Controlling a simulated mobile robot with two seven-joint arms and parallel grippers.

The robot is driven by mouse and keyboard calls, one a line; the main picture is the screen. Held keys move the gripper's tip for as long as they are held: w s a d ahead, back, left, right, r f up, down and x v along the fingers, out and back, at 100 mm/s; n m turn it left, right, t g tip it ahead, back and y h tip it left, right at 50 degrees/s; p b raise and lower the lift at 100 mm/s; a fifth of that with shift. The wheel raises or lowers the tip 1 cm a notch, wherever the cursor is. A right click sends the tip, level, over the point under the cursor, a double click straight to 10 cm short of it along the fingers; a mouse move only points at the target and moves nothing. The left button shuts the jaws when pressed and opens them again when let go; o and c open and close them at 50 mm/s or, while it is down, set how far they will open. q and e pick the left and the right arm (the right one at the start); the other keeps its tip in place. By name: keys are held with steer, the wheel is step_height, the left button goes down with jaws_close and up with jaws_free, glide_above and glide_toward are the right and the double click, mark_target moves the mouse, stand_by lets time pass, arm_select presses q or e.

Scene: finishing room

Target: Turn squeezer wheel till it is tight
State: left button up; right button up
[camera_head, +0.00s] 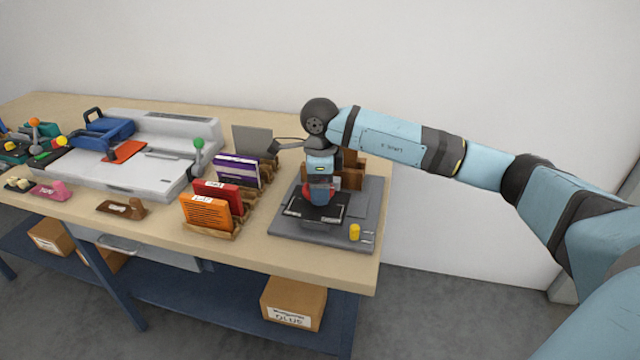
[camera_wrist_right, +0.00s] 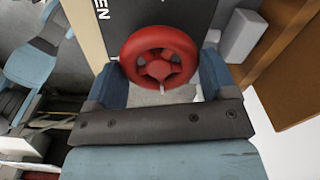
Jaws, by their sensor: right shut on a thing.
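The red squeezer wheel (camera_wrist_right: 158,55) is a spoked ring, seen face-on in the wrist view between my two blue fingers. My right gripper (camera_wrist_right: 160,82) is shut on it, one finger at each side of the rim. In the head view, my right gripper (camera_head: 320,198) points down over the squeezer, and a little red of the wheel (camera_head: 307,190) shows beside it. The gripper hides most of the wheel and the squeezer's upper part. The squeezer's grey base (camera_head: 290,230) stands at the table's right end. My left gripper is out of view.
Wooden holders with orange (camera_head: 206,213), red (camera_head: 220,197) and purple (camera_head: 238,170) packets stand left of the squeezer. A yellow piece (camera_head: 354,232) sits at the base's front right. A large white machine (camera_head: 130,172) fills the table's left part.

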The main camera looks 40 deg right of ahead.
stand_by(0.7)
steer(key=o, duration=0.8)
steer(key=shift+o, duration=0.2)
steer(key=shift+r, duration=0.1)
step_height(320, 180, up, 14)
steer(key=shift+p, duration=0.3)
